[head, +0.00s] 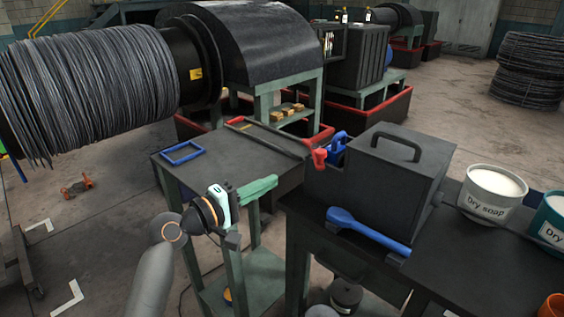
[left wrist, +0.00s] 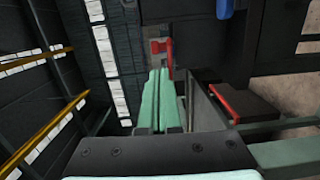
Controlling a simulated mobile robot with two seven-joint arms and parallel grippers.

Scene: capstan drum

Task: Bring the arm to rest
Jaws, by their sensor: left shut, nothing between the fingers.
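My left arm comes in from the lower left of the head view. Its gripper (head: 272,181) has green fingers, which lie together with nothing between them, above the front part of a small dark-topped table (head: 225,150). In the left wrist view the same green fingers (left wrist: 160,75) point away, side by side. The capstan drum (head: 95,90), wound with grey wire, is at the upper left, well apart from the gripper. My right gripper is not in view.
A blue frame (head: 182,153) lies on the small table. To the right are a dark handled box (head: 385,175), a blue scoop (head: 368,230) and a white dry soap tub (head: 490,195) on a dark bench. A black-hooded machine (head: 250,45) stands behind. Open floor lies at lower left.

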